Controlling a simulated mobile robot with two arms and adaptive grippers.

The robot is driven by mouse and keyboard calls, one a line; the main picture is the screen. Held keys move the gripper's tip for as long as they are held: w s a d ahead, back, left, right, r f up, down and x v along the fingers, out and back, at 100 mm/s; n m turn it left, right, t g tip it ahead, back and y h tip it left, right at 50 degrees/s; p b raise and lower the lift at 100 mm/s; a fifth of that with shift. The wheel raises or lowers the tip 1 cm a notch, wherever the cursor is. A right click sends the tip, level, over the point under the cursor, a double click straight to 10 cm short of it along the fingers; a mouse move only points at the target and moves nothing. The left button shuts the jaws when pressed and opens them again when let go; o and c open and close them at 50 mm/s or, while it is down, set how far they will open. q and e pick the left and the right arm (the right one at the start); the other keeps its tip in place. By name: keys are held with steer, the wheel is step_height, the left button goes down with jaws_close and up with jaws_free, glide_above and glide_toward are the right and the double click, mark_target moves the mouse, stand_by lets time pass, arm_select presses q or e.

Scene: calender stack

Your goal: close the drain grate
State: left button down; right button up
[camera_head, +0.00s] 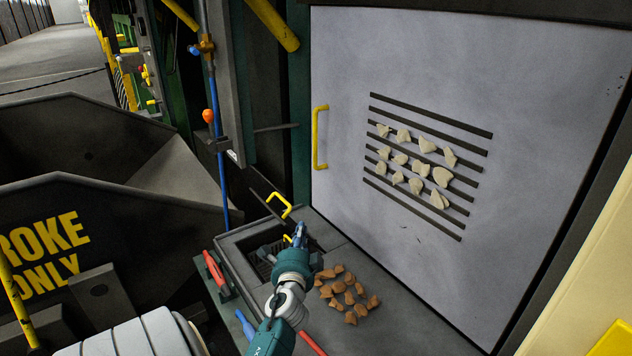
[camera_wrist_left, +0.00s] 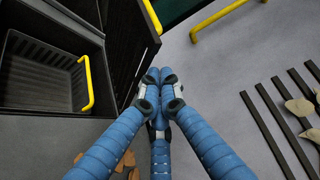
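The drain is a square dark opening (camera_head: 262,262) in the grey ledge, with slats visible inside. A thin dark panel with a yellow handle (camera_head: 280,205) stands raised at its far side; it appears to be the grate, open. In the left wrist view a dark panel (camera_wrist_left: 128,45) stands beside a basin (camera_wrist_left: 40,75) with a yellow handle (camera_wrist_left: 88,88). My left gripper (camera_head: 299,234) is over the drain's right side, beside the raised panel. Its blue fingertips (camera_wrist_left: 158,78) are together with nothing visible between them. Contact with the panel is unclear. My right gripper is out of view.
Brown stones (camera_head: 345,292) lie on the ledge right of the drain. A large grey panel (camera_head: 400,255) with a yellow handle (camera_head: 319,138), dark slots and pale stones rises behind. A red handle (camera_head: 213,268) is at the drain's left. A blue pipe (camera_head: 221,170) stands further left.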

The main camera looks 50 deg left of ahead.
arm_select(q)
steer(key=s+f+b, duration=0.1)
steer(key=s, duration=0.1)
steer(key=s+f+b, duration=0.1)
steer(key=f, duration=0.1)
steer(key=shift+s+a+f, duration=0.1)
steer(key=shift+s+f, duration=0.1)
steer(key=shift+s, duration=0.15)
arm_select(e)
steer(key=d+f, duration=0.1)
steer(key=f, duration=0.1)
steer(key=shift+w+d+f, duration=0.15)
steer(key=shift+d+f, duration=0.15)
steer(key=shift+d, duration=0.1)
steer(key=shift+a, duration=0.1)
